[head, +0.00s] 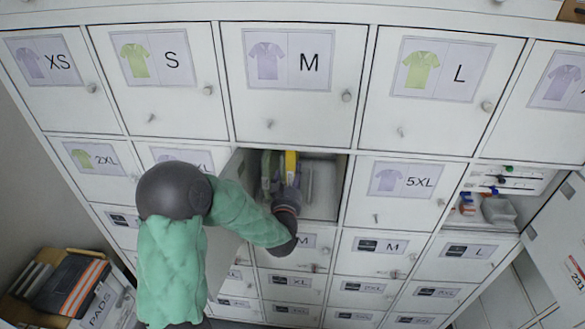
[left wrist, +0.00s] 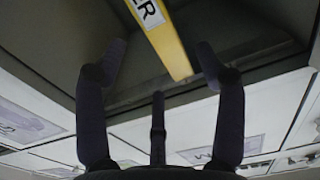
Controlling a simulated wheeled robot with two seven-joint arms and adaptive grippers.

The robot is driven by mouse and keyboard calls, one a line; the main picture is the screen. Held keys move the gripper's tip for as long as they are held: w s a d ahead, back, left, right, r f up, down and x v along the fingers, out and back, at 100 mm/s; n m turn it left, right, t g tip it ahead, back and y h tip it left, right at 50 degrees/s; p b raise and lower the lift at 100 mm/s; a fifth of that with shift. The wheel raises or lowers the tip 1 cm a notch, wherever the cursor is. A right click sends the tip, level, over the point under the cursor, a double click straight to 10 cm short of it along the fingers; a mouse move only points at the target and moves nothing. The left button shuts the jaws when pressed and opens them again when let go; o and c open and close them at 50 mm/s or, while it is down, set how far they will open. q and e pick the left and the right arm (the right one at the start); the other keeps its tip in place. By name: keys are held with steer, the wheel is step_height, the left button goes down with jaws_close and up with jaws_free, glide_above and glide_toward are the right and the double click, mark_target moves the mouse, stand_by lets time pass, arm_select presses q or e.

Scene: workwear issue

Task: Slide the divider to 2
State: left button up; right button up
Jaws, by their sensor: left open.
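The yellow divider (head: 291,165) stands in an open compartment in the middle of the second row in the head view. In the left wrist view the divider (left wrist: 162,38) is a yellow bar with black letters ending in "ER" on a white label. My left gripper (head: 287,187) reaches into the compartment from the front. In the left wrist view its two fingers (left wrist: 161,50) are spread, one on each side of the divider, with a gap on both sides. No mark reading 2 can be made out. My right gripper is not in view.
The open compartment door (head: 231,170) hangs at the left beside my arm. Closed locker doors with size labels, such as the M door (head: 295,110) and 5XL door (head: 393,205), surround the compartment. An open compartment at right holds a grey item (head: 497,210).

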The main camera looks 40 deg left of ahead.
arm_select(q)
steer(key=shift+v, duration=2.6)
